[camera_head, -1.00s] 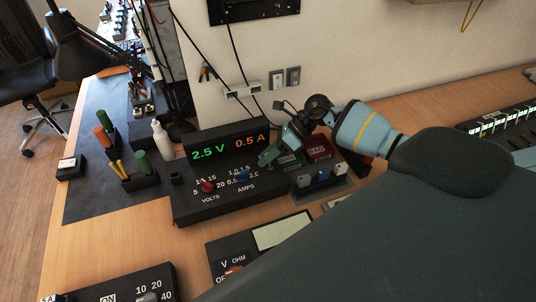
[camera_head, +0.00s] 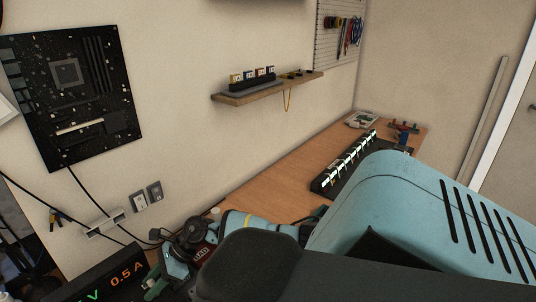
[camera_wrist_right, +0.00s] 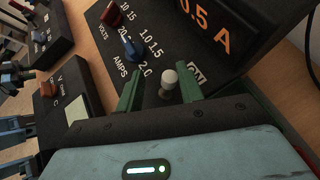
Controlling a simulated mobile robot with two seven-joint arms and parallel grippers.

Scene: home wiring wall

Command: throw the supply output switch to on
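The power supply (camera_head: 104,281) is a black box at the bottom left of the head view, its display reading 0.5 A in orange. In the right wrist view its sloped panel (camera_wrist_right: 150,64) carries a red VOLTS knob, a blue AMPS knob and an output toggle switch (camera_wrist_right: 169,82) with a pale rounded tip. In the head view my right gripper (camera_head: 158,284) is small and partly cut off.
A meter box (camera_wrist_right: 71,108) with an orange knob stands beside the supply in the wrist view. Dark cables hang along the wall near the outlets (camera_head: 147,196). A shelf (camera_head: 262,89) juts from the wall. A black strip (camera_head: 345,163) lies on the bench (camera_head: 278,186).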

